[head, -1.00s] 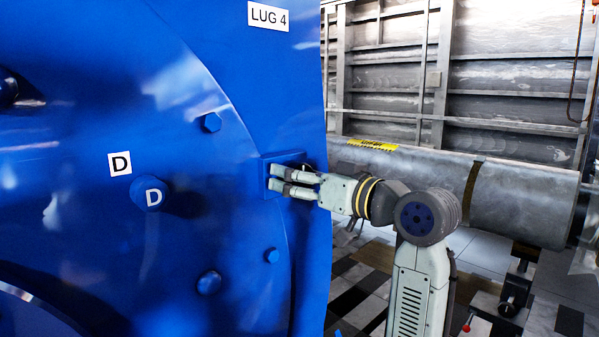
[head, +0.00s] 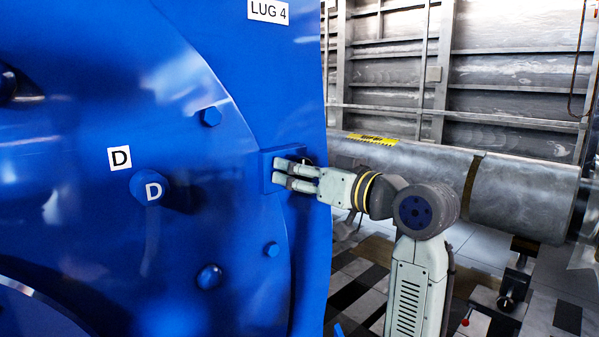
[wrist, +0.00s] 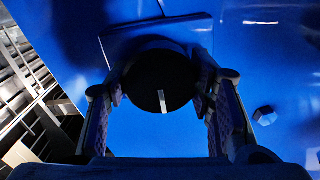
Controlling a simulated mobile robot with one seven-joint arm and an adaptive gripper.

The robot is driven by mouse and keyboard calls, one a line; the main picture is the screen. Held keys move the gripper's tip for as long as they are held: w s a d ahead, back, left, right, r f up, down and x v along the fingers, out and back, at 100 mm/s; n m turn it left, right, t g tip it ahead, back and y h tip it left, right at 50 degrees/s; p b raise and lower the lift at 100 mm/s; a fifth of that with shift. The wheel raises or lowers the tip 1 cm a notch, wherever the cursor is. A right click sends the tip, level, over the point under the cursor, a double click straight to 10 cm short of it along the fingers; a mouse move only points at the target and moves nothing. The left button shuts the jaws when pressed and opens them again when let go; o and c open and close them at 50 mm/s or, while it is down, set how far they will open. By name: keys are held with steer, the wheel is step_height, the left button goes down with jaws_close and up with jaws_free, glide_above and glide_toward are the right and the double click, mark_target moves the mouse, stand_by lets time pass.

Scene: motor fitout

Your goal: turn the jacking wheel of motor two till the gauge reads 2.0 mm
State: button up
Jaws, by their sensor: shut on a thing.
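The jacking wheel (wrist: 158,78) is a dark round disc with a white mark on its face, close ahead in the wrist view. The mark points roughly straight down in that view. My gripper (wrist: 163,92) has one finger on each side of the disc and is shut on it. In the head view my gripper (head: 280,172) is at a blue block (head: 266,171) on the right side of the big blue motor housing (head: 80,235). The wheel is mostly hidden there by the fingers. I cannot make out a gauge or a reading in either view.
A label "LUG 4" (head: 268,10) is above the block. A "D" plate (head: 119,157) and a blue knob marked D (head: 152,188) are to the left. Bolt heads (head: 210,117) stick out nearby. A large grey cylinder (head: 400,180) lies behind my arm.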

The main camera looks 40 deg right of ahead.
steer(key=shift+n, duration=0.3)
steer(key=n+b, duration=0.2)
steer(key=shift+f+n, duration=0.15)
steer(key=shift+n, duration=0.15)
steer(key=n+b, duration=0.3)
steer(key=n, duration=0.2)
steer(key=shift+a, duration=0.1)
steer(key=n+b, duration=0.2)
steer(key=n, duration=0.3)
steer(key=n+b, duration=0.1)
steer(key=n, duration=0.3)
steer(key=shift+n+b, duration=0.3)
steer(key=shift+b, duration=0.05)
steer(key=o, duration=1.2)
steer(key=shift+c, duration=0.2)
